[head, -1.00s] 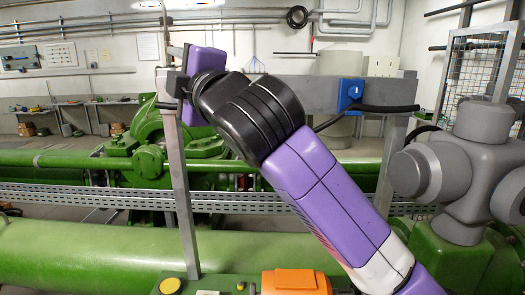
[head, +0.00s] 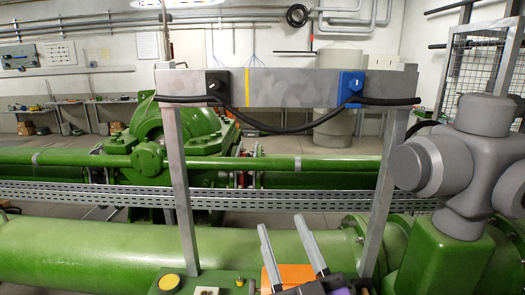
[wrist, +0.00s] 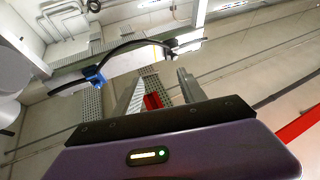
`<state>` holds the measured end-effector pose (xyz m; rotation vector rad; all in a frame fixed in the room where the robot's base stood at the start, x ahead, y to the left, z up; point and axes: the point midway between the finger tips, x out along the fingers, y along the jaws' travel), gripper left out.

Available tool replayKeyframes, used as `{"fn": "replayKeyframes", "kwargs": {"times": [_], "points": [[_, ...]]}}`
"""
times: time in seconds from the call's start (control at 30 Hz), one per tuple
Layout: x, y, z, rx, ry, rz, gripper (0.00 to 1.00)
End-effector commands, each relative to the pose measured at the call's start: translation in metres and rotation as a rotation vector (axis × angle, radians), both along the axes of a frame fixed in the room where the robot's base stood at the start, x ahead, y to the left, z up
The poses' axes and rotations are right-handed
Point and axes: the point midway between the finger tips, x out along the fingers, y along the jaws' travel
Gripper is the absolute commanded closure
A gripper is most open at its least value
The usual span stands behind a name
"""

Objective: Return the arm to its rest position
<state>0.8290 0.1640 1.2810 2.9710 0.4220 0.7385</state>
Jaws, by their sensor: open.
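My gripper (head: 281,223) is low at the bottom middle of the head view, its two grey fingers pointing up, apart and empty. In the wrist view the open fingers (wrist: 160,75) show with nothing between them. A grey metal beam (head: 290,88) on two posts stands behind and above it. A black block (head: 217,83) sits on the beam's left part and a blue block (head: 351,87) on its right part. A black cable (head: 290,131) sags between them. The blue block also shows in the wrist view (wrist: 94,76). My gripper is apart from all of these.
An orange box (head: 296,272) is partly hidden behind my fingers. A yellow button (head: 169,283) is at the lower left. A grey valve-like body (head: 470,165) stands at the right. A large green pipe (head: 90,250) crosses below the beam. The space before the beam is clear.

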Motion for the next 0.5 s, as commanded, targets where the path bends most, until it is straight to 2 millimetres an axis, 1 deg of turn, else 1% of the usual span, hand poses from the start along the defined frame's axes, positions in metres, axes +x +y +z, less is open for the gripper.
{"fn": "replayKeyframes", "kwargs": {"times": [0.03, 0.2, 0.37, 0.5], "points": [[-0.012, -0.011, -0.02, 0.03, 0.028, -0.012, 0.52], [-0.055, -0.045, -0.067, 0.114, 0.098, -0.057, 0.52], [-0.099, -0.074, -0.106, 0.164, 0.166, -0.104, 0.52], [-0.141, -0.097, -0.137, 0.182, 0.231, -0.146, 0.52]]}}
